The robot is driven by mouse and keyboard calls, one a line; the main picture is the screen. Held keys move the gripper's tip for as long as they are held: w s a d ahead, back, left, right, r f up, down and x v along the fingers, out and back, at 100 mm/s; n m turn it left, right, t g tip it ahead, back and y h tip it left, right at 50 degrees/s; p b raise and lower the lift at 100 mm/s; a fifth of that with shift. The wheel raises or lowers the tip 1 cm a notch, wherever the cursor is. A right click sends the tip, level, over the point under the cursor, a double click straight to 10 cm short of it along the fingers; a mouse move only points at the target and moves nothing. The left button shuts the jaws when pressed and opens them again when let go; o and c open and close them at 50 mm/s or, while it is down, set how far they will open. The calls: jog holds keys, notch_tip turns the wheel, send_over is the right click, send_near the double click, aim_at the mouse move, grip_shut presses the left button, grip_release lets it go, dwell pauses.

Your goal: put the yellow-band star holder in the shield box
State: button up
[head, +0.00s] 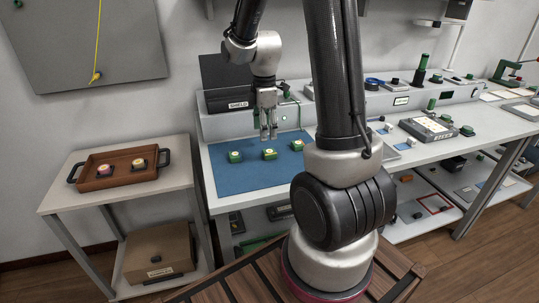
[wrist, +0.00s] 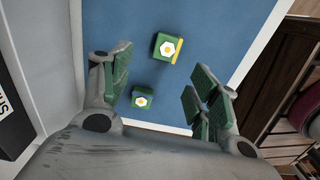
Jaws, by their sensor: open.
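The yellow-band holder (wrist: 167,46) is a green block with a white badge on top and a yellow strip along one edge, lying on the blue mat (wrist: 210,20). A smaller-looking green holder (wrist: 142,99) without a visible band is nearby. In the head view, green holders stand at the left (head: 235,157), middle (head: 269,154) and right (head: 297,145) of the mat; I cannot tell which has the band. My gripper (head: 268,134) is open and empty above the mat, its fingers (wrist: 160,88) apart over the blocks. The shield box (head: 228,88) is dark, lid raised, labelled SHIELD, behind the mat.
A wooden tray (head: 82,178) with two round-topped dark pieces stands on the left side table. A cardboard-coloured box (head: 160,252) is on its lower shelf. The bench right of my arm carries several devices, including a grey labelled unit (head: 428,129). The mat's front is clear.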

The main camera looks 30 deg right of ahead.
aim_at(265, 152)
jog(key=f, duration=0.7)
jog(key=shift+s+a+f, duration=0.15)
jog(key=shift+s+f, duration=0.2)
jog(key=c, duration=1.1)
jog(key=shift+r, duration=0.1)
